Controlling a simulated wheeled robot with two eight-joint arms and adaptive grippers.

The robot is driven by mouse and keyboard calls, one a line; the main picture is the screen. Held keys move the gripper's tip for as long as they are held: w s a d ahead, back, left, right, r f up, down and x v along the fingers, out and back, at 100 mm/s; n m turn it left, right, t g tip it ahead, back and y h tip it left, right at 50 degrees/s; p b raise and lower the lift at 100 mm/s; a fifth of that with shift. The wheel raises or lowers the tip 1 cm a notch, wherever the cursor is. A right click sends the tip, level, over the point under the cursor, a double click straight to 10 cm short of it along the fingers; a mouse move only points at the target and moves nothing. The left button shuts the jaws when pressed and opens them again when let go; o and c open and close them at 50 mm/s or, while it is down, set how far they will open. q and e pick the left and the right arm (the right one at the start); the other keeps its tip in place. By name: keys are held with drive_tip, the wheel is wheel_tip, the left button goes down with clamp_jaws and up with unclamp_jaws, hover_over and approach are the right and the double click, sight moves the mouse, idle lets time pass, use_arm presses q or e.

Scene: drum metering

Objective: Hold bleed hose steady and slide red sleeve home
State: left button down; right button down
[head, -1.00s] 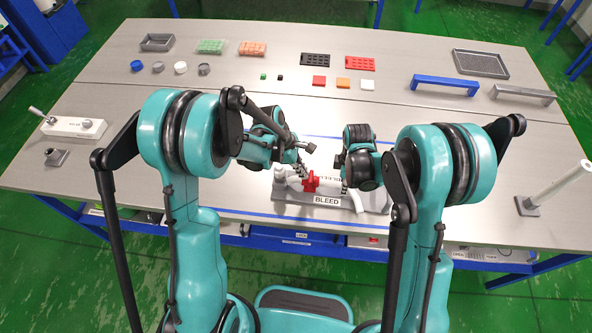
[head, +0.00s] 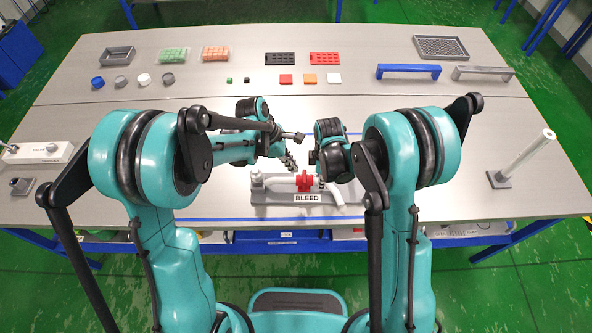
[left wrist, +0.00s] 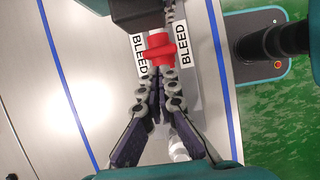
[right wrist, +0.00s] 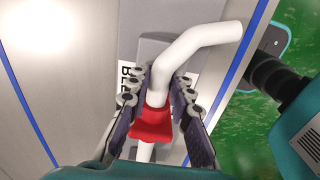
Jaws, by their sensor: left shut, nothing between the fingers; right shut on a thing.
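The white bleed hose (right wrist: 190,50) runs out between my right gripper's fingertips and bends off to one side. My right gripper (right wrist: 163,82) is shut on the hose, close beside the red sleeve (right wrist: 152,124). The red sleeve also shows in the head view (head: 304,181), on the line of the white pipe above the BLEED label. My left gripper (left wrist: 165,80) is shut and empty, its fingertips over the pipe line close to the sleeve. Whether they touch the sleeve is unclear. The part of the hose between the right fingers is partly hidden.
The grey BLEED fixture (head: 262,196) sits near the table's front edge. A white post (head: 524,152) stands at right and a white block (head: 40,151) at left. Caps, trays, small blocks and two handles, blue (head: 408,70) and grey (head: 484,72), lie farther back. The mid table is clear.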

drive_tip(key=c, duration=1.3)
unclamp_jaws()
use_arm(q)
drive_tip(key=v, duration=0.5)
drive_tip(key=shift+a+r, duration=0.2)
drive_tip(key=shift+r, duration=0.1)
use_arm(e)
drive_tip(key=shift+r, duration=0.1)
